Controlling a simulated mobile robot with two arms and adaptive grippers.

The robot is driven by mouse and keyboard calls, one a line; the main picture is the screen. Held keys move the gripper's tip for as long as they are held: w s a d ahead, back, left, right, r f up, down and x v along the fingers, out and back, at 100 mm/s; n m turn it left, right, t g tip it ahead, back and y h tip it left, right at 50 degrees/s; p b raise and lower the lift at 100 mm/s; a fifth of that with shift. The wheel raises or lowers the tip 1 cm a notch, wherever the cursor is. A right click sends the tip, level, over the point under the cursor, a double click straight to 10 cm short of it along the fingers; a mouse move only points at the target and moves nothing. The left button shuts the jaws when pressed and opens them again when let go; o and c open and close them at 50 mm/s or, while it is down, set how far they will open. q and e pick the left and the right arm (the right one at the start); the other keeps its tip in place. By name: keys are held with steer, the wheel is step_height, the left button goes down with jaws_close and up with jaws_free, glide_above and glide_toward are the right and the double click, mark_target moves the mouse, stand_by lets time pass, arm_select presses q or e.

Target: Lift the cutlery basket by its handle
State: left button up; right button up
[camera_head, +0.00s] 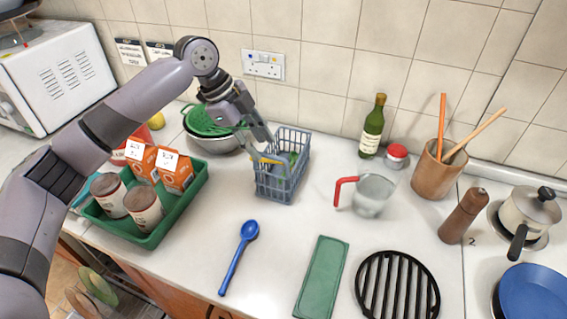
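The cutlery basket (281,186) is a blue-grey open lattice basket standing upright on the white counter, near the middle of the view. Something yellow and something green show at its left upper side, too small to make out. My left gripper (257,143) reaches in from the upper left and points down at the basket's back left rim. It overlaps that rim in the picture, so I cannot tell whether it touches. I cannot make out the handle clearly, nor whether the fingers are open or shut. My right gripper is out of view.
A green tray (193,208) with cans and orange cartons stands left of the basket. A green colander (207,122) sits behind my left gripper. A measuring jug (373,196) and a wine bottle (372,130) stand to the right. A blue spoon (238,256) lies in front.

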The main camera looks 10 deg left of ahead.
mark_target(270, 155)
arm_select(q)
steer(key=shift+d+f+p, duration=0.3)
steer(key=shift+d+f, duration=0.05)
steer(key=shift+f, duration=0.05)
steer(key=x, duration=0.1)
steer(key=p+x, duration=0.1)
steer(key=x, duration=0.1)
steer(key=shift+d+f, duration=0.15)
steer(key=shift+d, duration=0.3)
steer(key=shift+d+f+p, duration=0.15)
steer(key=shift+f+p, duration=0.15)
steer(key=shift+f, duration=0.15)
steer(key=shift+c, duration=0.2)
jaws_close()
